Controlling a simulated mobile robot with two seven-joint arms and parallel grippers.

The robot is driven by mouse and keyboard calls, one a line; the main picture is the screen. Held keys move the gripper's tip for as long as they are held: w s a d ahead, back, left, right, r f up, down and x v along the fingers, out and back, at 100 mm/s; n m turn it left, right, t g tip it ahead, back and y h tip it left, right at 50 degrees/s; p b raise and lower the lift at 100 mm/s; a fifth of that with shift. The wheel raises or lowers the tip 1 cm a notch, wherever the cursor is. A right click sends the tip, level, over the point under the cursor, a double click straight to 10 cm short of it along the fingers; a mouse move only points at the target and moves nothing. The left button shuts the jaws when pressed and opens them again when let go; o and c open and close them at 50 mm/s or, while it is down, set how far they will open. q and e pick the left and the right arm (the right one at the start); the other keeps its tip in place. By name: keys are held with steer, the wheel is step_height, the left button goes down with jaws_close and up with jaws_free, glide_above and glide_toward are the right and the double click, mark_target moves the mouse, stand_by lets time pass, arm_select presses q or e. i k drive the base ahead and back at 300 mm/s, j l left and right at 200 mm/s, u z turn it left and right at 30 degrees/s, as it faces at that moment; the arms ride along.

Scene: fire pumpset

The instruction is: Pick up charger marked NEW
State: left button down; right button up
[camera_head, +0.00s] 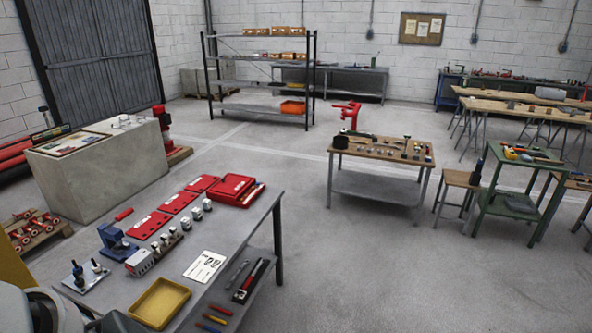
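No label reading NEW is legible, so I cannot tell which item is the charger. The grey workbench (250,228) at the lower left holds small items that are hard to identify at this size. Among them are a blue device (115,241), a white-and-red block (139,263), several small metal cylinders (197,214) and a plate with two dark upright parts (86,275). Neither of my grippers shows in this view.
The bench also carries a yellow tray (160,302), red plates (150,225), a red case (235,190) and a white sheet (205,266). A wooden-topped table (345,149) and a green table (515,207) stand to the right. Open floor (390,270) lies right of the bench.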

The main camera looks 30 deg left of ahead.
mark_target(142, 261)
steer(key=u, duration=2.15)
